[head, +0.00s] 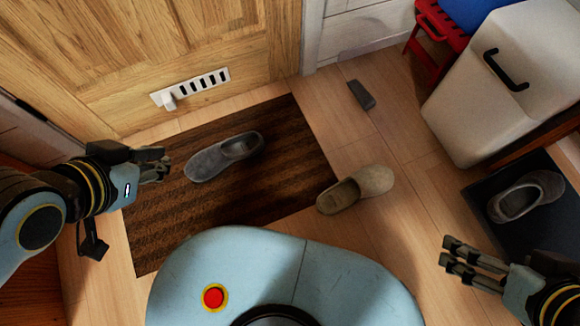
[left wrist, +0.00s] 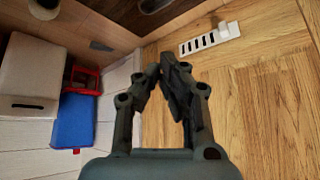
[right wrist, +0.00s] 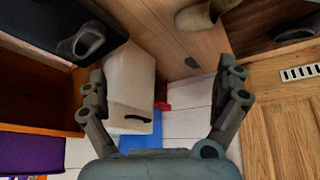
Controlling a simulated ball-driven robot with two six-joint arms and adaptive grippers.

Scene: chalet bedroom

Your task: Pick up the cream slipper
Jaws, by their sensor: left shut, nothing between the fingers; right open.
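The cream slipper (head: 356,189) lies on the wooden floor just right of the brown mat, one end close to the mat's edge. It also shows at the top of the right wrist view (right wrist: 200,14). My left gripper (head: 166,165) is shut and empty near the left edge of the mat, well away from the cream slipper. In the left wrist view its fingertips (left wrist: 168,72) meet with nothing between them. My right gripper (head: 446,253) is open and empty above the floor, right of and nearer than the cream slipper. Its fingers (right wrist: 160,80) stand wide apart in the right wrist view.
A grey slipper (head: 224,156) lies on the brown mat (head: 300,130). Another grey slipper (head: 526,196) lies on a dark mat (head: 478,190) at the right. A white bin (head: 490,110) and a red stool (head: 432,50) stand at the upper right. A dark wedge (head: 361,94) lies on the floor.

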